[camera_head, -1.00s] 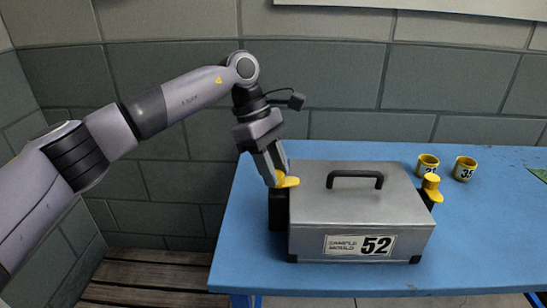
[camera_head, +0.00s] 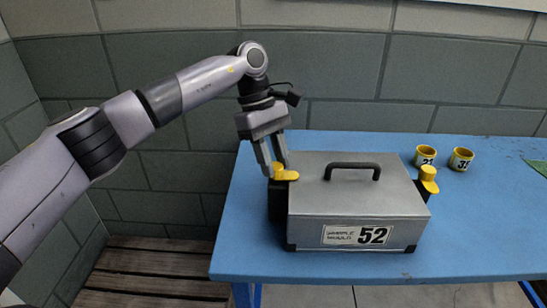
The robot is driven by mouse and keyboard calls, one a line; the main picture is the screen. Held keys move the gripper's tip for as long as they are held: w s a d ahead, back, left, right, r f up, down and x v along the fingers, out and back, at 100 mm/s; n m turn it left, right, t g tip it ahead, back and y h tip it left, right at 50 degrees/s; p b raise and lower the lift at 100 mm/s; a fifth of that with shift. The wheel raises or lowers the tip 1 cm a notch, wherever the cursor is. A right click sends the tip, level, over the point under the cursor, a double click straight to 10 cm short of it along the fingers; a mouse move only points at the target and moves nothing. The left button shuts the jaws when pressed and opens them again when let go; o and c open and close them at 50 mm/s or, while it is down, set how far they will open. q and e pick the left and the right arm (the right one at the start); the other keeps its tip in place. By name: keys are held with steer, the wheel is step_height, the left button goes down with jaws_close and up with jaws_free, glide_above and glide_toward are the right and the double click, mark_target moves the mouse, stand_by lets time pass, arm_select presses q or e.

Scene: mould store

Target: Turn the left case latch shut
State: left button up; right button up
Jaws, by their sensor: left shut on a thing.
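The grey metal case (camera_head: 340,204) stands on the blue table, with a black top handle (camera_head: 352,167) and a label reading 52 on its front. The yellow left case latch (camera_head: 286,174) sits at the top of the case's left side, on a black mount. My left gripper (camera_head: 277,169) comes from above and is shut on this latch, its two fingers on either side of the upright part. A flat yellow arm of the latch points right, over the case's edge. The yellow right latch (camera_head: 428,178) is on the case's right side. My right gripper is out of view.
The blue table (camera_head: 480,230) is clear to the right and in front of the case. Two yellow numbered cups (camera_head: 424,155) (camera_head: 461,158) stand behind right. A green item (camera_head: 540,166) lies at the right edge. A wooden slatted bench (camera_head: 150,270) is low at left.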

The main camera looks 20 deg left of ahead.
arm_select(q)
steer(key=o, duration=1)
steer(key=shift+o, duration=0.2)
steer(key=v, duration=0.7)
